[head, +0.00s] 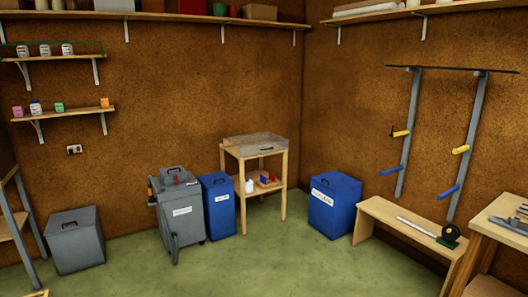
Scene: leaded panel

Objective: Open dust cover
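A see-through cover with a dark handle (256,144) sits on top of a small wooden stand (283,178) near the back corner; it looks like the dust cover. It appears shut, lying flat on the stand. What is under it is too small to make out. Neither of my grippers is in view.
Blue lidded bins stand left (218,208) and right (333,203) of the stand. A grey wheeled bin (178,215) and a grey box (75,241) are further left. A low bench (400,225) and a workbench (500,215) are at right. The green floor (260,260) ahead is clear.

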